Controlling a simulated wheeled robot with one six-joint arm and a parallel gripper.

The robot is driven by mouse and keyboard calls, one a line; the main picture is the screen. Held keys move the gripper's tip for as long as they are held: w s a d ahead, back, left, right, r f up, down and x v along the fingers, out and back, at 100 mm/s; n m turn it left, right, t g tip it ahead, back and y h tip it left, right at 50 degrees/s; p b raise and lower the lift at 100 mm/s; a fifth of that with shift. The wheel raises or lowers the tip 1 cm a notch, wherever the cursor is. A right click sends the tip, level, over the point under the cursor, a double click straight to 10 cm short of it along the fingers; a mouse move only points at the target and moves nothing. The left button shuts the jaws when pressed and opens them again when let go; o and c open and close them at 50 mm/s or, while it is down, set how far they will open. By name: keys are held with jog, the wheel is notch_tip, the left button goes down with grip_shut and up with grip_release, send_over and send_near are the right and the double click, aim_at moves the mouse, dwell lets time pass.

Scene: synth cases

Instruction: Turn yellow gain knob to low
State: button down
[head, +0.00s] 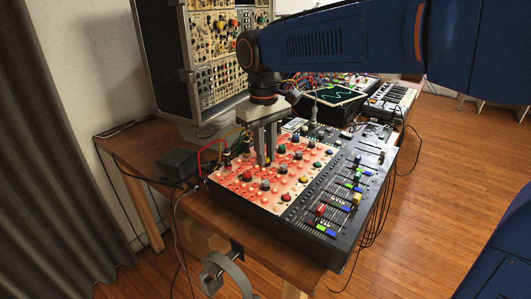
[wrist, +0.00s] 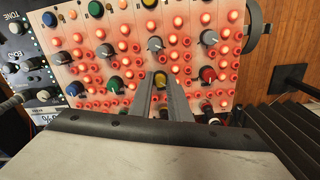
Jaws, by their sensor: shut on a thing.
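The yellow gain knob (wrist: 160,79) sits on the panel between my fingertips in the wrist view. My gripper (wrist: 162,78) reaches down to the panel with its two fingers shut on this knob. In the head view my gripper (head: 266,163) points down at the left part of the lit panel (head: 272,204), and its fingers hide the knob there. The knob's pointer mark and the low label cannot be made out.
A green knob (wrist: 114,84) and a red knob (wrist: 207,75) flank the yellow one closely, among several lit buttons. Colored fader caps (head: 321,210) fill the mixer's right side. Headphones (head: 222,272) hang at the table's front edge. A rack (head: 213,60) stands behind.

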jog(key=shift+n, duration=1.1)
jog(key=c, duration=1.7)
grip_release()
jog(key=shift+o, duration=0.2)
notch_tip(320, 180, up, 18)
jog(key=shift+s+a+f, duration=0.15)
jog(key=shift+s+f, duration=0.05)
jog(key=shift+f, duration=0.05)
